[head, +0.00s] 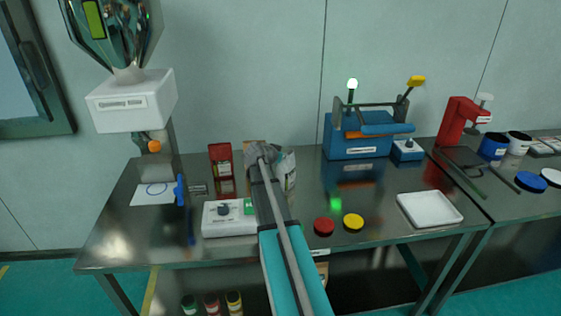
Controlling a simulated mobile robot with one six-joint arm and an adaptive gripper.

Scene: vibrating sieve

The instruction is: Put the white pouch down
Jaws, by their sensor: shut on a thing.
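The white pouch (289,168) shows behind and just right of the end of my arm, over the back middle of the steel table. It looks crumpled and has dark and green marks. My gripper (266,156) is shut on the pouch, though my own arm hides its fingers and much of the pouch. I cannot tell whether the pouch touches the tabletop.
The steel table (375,190) has free room right of my arm. A red box (221,160) and a white control box (229,218) stand left. A blue machine (358,135) stands back right, a white tray (430,210) front right. Red (324,226) and yellow lids (353,222) lie near the front.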

